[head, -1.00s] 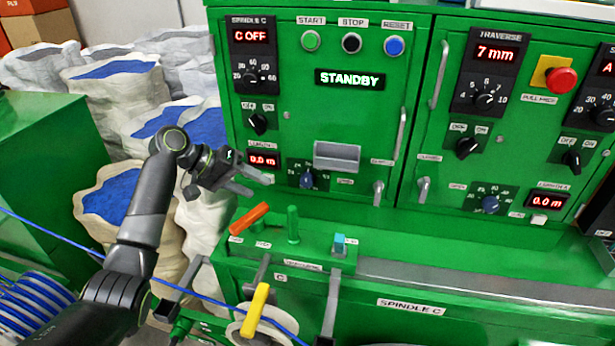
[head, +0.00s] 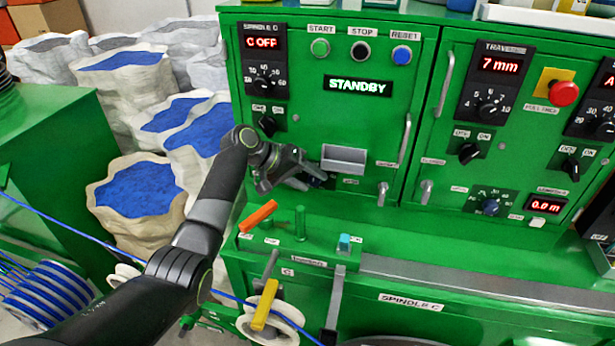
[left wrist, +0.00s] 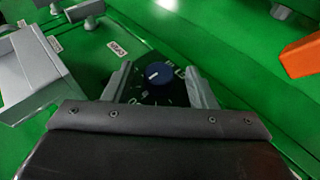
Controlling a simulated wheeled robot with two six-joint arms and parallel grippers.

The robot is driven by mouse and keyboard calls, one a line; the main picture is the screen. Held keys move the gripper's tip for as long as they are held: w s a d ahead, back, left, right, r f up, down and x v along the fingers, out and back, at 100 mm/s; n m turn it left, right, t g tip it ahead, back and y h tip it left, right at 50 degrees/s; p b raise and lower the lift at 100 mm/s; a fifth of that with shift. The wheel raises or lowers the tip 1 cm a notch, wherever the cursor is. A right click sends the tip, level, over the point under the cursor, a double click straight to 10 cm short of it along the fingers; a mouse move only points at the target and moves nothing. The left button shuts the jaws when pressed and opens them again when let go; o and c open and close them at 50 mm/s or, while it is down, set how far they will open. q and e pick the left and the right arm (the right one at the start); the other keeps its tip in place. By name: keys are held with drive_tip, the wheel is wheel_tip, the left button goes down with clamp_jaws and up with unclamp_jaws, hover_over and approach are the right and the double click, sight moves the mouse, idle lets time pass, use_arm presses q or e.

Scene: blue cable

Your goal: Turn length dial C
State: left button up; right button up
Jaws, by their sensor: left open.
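The length dial for C is a blue knob (left wrist: 158,74) on a black scale plate with white numbers, seen in the left wrist view. It lies between the two open fingers of my left gripper (left wrist: 160,85), with a gap on both sides. In the head view my left gripper (head: 305,178) is at the green panel below the grey tray, and its fingers hide most of the dial (head: 317,181). The small length display for C is hidden behind my gripper. My right gripper is not in view.
An orange lever (head: 258,216), a green post (head: 300,222) and a yellow lever (head: 265,305) stand below. The C display (head: 261,40) reads C OFF and the status display (head: 358,85) reads STANDBY.

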use_arm(q)
drive_tip(key=c, duration=1)
drive_tip(key=shift+a+f+h+b, duration=0.1)
drive_tip(key=shift+f+h+b, duration=0.25)
drive_tip(key=shift+h+b, duration=0.4)
drive_tip(key=shift+f+n+h+b, duration=0.15)
drive_tip(key=shift+n+h+b, duration=0.15)
drive_tip(key=shift+h+b, duration=0.45)
drive_tip(key=shift+b, duration=0.4)
drive_tip(key=shift+a+h, duration=0.1)
drive_tip(key=shift+h, duration=0.4)
drive_tip(key=shift+r, duration=0.2)
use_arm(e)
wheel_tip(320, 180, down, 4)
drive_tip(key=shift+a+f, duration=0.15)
